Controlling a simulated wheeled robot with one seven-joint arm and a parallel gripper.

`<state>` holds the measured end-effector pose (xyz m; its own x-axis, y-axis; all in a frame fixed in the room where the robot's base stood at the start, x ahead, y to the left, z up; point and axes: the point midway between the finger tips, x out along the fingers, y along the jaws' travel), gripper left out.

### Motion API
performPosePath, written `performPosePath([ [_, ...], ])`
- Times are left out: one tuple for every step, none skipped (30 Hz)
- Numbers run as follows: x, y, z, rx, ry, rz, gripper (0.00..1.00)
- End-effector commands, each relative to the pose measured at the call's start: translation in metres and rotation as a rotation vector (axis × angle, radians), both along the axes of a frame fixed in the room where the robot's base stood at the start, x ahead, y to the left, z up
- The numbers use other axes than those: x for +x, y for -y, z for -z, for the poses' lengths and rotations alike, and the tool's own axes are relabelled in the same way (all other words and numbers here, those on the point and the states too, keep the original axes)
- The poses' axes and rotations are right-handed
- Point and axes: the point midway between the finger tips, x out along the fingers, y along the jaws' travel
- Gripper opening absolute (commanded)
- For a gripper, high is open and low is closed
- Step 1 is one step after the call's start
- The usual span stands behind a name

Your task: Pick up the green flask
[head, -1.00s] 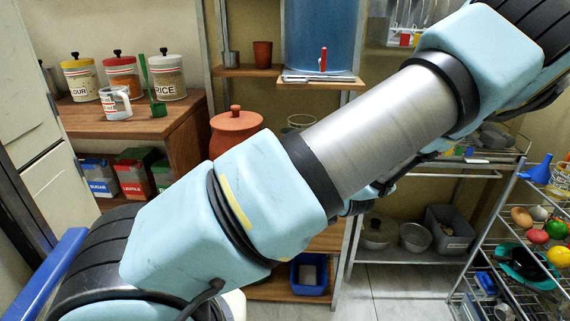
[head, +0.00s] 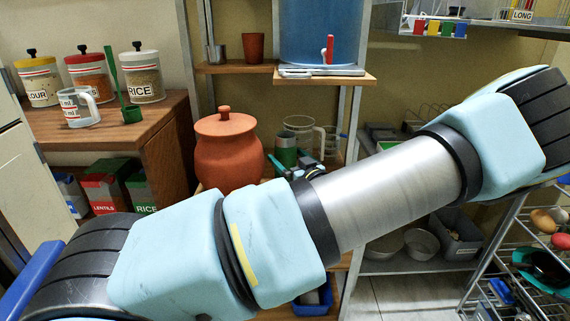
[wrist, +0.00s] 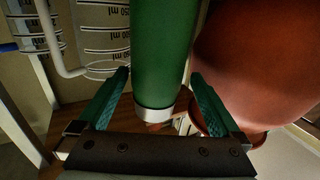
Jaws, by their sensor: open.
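The green flask (head: 287,149) stands upright on the middle shelf, between the clay pot and a clear measuring jug.
The orange clay pot (head: 228,155) stands close to the left of the flask; it also fills the right of the wrist view (wrist: 255,60). The clear measuring jug (head: 303,128) is close behind on the right. A blue water tank (head: 320,35) sits on the shelf above.

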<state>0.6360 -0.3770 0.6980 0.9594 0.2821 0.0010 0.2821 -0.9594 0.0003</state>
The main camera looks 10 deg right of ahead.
Motion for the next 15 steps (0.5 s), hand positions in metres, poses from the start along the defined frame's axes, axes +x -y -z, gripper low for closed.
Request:
performPosePath([
  [0.002, -0.001, 0.000, 0.001, 0.000, 0.000, 1.00],
  [0.003, -0.001, 0.000, 0.001, 0.000, 0.000, 1.00],
  [0.005, -0.001, 0.000, 0.001, 0.000, 0.000, 1.00],
  [0.007, -0.001, 0.000, 0.001, 0.000, 0.000, 1.00],
  [0.009, -0.002, 0.000, 0.001, 0.000, 0.000, 1.00],
  [0.014, -0.003, -0.001, 0.001, 0.000, -0.001, 1.00],
  [0.017, -0.003, -0.001, 0.001, 0.001, -0.001, 1.00],
  [0.021, -0.004, -0.001, 0.002, 0.000, -0.001, 1.00],
  [0.028, -0.005, -0.002, 0.002, 0.000, -0.001, 1.00],
  [0.032, -0.006, -0.002, 0.001, 0.001, -0.001, 1.00],
  [0.037, -0.007, -0.002, 0.001, 0.001, -0.001, 1.00],
  [0.043, -0.009, -0.001, 0.002, 0.000, -0.002, 1.00],
  [0.046, -0.010, -0.002, 0.002, -0.001, -0.001, 1.00],
  [0.049, -0.011, -0.002, 0.001, 0.000, -0.001, 1.00],
  [0.052, -0.011, -0.002, 0.001, 0.000, 0.000, 1.00],
])
